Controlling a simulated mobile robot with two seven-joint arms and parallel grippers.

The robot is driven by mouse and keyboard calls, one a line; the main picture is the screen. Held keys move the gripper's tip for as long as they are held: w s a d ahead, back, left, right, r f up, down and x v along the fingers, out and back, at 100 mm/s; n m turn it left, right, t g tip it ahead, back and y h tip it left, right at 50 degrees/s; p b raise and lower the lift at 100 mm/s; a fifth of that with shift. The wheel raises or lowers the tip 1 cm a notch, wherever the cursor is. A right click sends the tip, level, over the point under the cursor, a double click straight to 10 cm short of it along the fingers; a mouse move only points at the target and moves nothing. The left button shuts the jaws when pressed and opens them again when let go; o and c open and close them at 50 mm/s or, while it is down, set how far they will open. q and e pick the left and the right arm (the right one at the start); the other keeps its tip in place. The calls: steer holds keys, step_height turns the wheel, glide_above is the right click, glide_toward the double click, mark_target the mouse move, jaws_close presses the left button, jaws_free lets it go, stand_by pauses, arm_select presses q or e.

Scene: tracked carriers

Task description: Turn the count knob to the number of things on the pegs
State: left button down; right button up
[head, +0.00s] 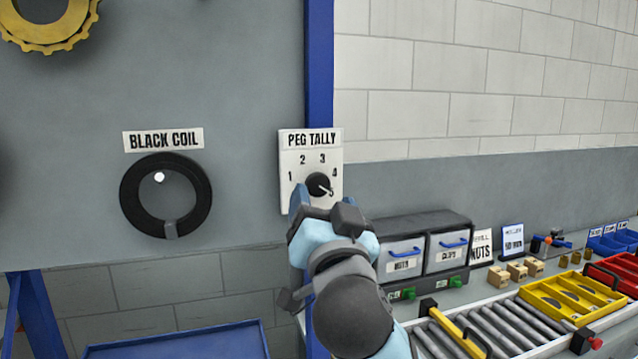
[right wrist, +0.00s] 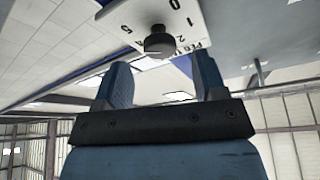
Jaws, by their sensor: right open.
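The count knob (head: 317,183) is a small black knob on the white PEG TALLY plate (head: 296,160). Its white mark points to the lower right, toward the 5. In the head view my right gripper (head: 318,203) is just below the knob and hides the plate's lower part. In the right wrist view the knob (right wrist: 160,41) is beyond the tips of the open, empty fingers (right wrist: 161,80), apart from them. A black coil (head: 130,193) hangs on a white peg (head: 159,177) under its label. A yellow toothed ring (head: 45,38) is cut off at the top left. My left gripper is out of view.
A blue post (head: 319,70) stands beside the plate. A two-drawer cabinet (head: 425,225) is right of my arm. A roller conveyor (head: 510,325) carries a yellow tray (head: 545,302) at the lower right. A blue surface (head: 180,342) is below the board. The board around the coil is clear.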

mark_target(319, 188)
steer(key=shift+x, duration=1.95)
steer(key=c, duration=0.9)
steer(key=shift+c, duration=0.2)
steer(key=shift+p, duration=0.3)
